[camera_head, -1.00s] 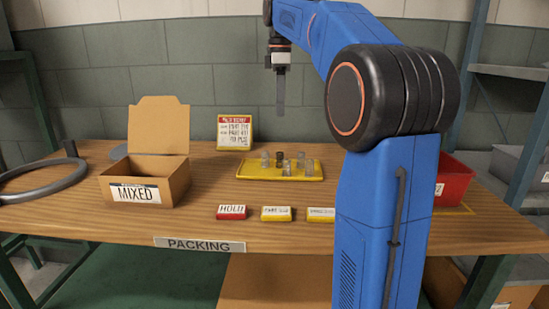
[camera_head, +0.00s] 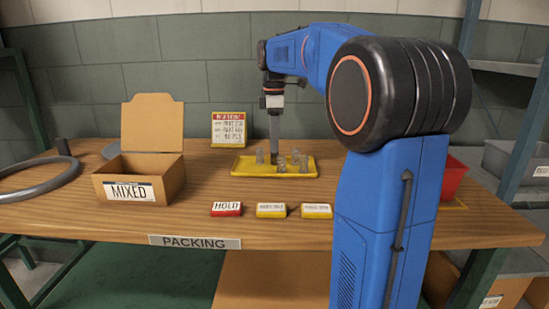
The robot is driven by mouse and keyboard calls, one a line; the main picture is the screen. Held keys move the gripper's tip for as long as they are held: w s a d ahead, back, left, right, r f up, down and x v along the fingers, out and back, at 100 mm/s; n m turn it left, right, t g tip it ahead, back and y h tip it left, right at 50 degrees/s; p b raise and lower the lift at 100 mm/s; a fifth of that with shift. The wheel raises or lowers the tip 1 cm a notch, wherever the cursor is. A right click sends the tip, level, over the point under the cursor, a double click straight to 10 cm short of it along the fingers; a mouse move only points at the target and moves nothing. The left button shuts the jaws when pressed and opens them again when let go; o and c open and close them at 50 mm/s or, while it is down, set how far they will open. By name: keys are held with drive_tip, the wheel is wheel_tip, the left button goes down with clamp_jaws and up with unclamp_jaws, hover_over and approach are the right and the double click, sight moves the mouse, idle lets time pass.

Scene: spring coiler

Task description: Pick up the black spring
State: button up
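Several small springs stand on the yellow tray (camera_head: 245,172) on the packing table, and those I can make out are pale grey. The dark spring seen earlier among them cannot be made out now; my gripper covers that spot. My gripper (camera_head: 274,150) points straight down, with its finger tips low among the springs. Its fingers are seen edge-on as one grey strip, so their opening and any contact with a spring are hidden.
An open cardboard box marked MIXED (camera_head: 138,187) stands left of the tray. A sign (camera_head: 229,130) stands behind it. A red HOLD block (camera_head: 227,209) and two yellow blocks (camera_head: 271,211) lie in front. A red bin (camera_head: 453,180) is partly hidden by my arm.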

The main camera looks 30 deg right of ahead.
sight(275, 156)
drive_tip(key=shift+w+d+f, duration=0.1)
drive_tip(key=shift+d+f, duration=0.05)
drive_tip(key=shift+f, duration=2.2)
drive_tip(key=shift+c, duration=0.7)
clamp_jaws()
